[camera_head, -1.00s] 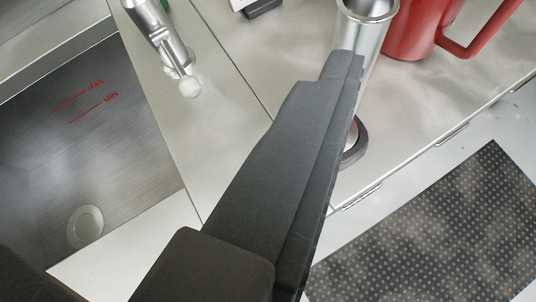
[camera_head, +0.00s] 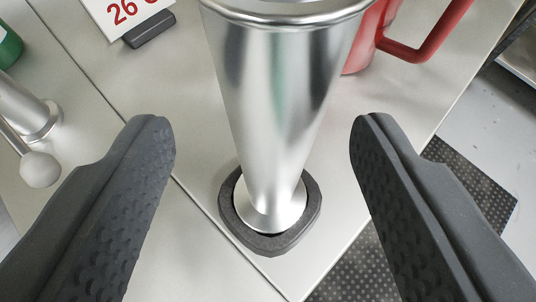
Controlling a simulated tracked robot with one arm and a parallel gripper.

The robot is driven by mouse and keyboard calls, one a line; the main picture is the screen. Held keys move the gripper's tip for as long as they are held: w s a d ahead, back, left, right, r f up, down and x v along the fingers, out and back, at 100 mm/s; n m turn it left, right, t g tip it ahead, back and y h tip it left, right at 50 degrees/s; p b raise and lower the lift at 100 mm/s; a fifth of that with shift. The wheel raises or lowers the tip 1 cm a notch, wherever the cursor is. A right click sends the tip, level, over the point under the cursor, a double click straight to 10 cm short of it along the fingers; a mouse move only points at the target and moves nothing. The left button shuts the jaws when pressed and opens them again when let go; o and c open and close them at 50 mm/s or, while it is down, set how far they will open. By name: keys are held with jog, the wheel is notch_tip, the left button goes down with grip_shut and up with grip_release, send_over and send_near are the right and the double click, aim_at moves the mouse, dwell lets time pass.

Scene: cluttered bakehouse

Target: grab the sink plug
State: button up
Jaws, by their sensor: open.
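A tall shiny metal tube (camera_head: 272,100) with a flared rim stands upright on the steel counter in the middle of the view. Its foot sits within a dark grey ring (camera_head: 256,241) with rounded corners. I cannot tell for certain whether this tube with its ring is the sink plug; no other plug shows now. My gripper (camera_head: 262,128) is open. Its two dark fingers lie left and right of the tube, with a clear gap on both sides. Neither finger appears to touch it.
A red jug (camera_head: 402,40) stands close behind the tube at the right. A card with red "26" (camera_head: 120,12) stands at the back left. A tap with a white ball knob (camera_head: 40,169) is at the left. The counter's edge drops to the floor at the right.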

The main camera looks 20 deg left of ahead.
jog(key=shift+d+x, duration=0.2)
jog(key=shift+x, duration=2.45)
jog(key=shift+w+r, duration=0.1)
jog(key=shift+r, duration=0.05)
grip_shut()
